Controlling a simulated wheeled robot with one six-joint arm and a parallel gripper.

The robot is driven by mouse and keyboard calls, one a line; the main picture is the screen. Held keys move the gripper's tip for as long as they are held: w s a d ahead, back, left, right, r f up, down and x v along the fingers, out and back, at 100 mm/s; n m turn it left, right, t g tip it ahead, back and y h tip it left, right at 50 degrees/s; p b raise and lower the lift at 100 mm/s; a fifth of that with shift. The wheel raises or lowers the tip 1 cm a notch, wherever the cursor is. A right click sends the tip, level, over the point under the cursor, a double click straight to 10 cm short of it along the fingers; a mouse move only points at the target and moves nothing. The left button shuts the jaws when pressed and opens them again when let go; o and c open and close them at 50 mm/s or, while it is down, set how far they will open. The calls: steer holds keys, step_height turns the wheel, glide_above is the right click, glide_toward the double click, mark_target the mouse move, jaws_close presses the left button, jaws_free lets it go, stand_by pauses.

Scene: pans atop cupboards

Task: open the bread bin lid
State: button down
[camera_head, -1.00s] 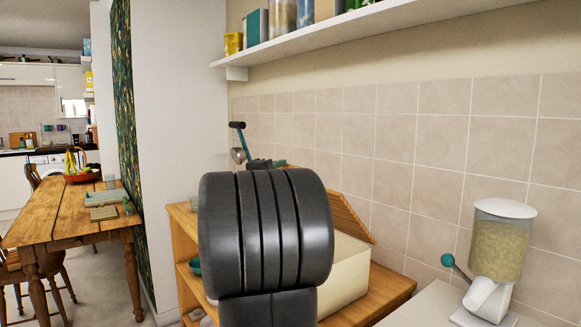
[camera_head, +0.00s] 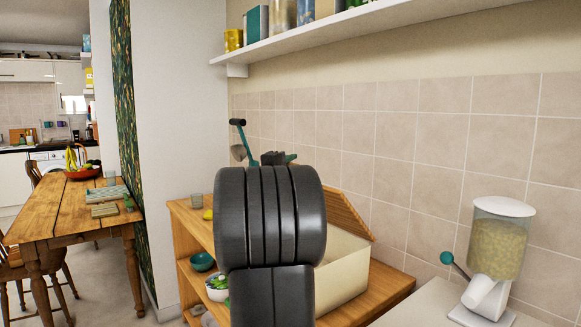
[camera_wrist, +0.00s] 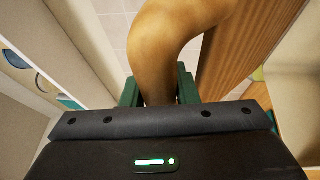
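The bread bin (camera_head: 343,275) is a cream box on the wooden shelf unit, partly hidden by my arm in the head view. Its brown slatted lid (camera_head: 350,217) stands raised and tilted at the back. My gripper (camera_head: 275,158) is above and left of the bin in the head view, its fingers hidden there. In the wrist view, the green fingers of my gripper (camera_wrist: 159,88) are shut around a smooth, curved tan wooden piece (camera_wrist: 165,45), which looks like the lid's handle. The slatted lid (camera_wrist: 240,45) shows at right in that view.
A clear dispenser (camera_head: 497,245) with a teal-knobbed lever stands on the white counter at right. A lever with a teal stem (camera_head: 245,143) rises behind my gripper. A white shelf (camera_head: 400,37) runs above. Bowls and a cup (camera_head: 196,201) are on the wooden unit.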

steer(key=shift+r, duration=0.15)
steer(key=w+d+r+m+g+y+p, duration=0.1)
steer(key=w+d+r+g+p, duration=0.1)
steer(key=w+d+p, duration=0.3)
steer(key=w+d+r+m+g+y+p, duration=0.1)
steer(key=w+d+r+g+y+p, duration=0.1)
steer(key=w+d+p, duration=0.4)
steer(key=d+r+p, duration=0.1)
steer(key=d+p, duration=0.3)
steer(key=p, duration=0.4)
steer(key=shift+d+r, duration=0.2)
steer(key=c, duration=1.4)
jaws_free()
steer(key=shift+w+d, duration=0.1)
steer(key=shift+w, duration=0.05)
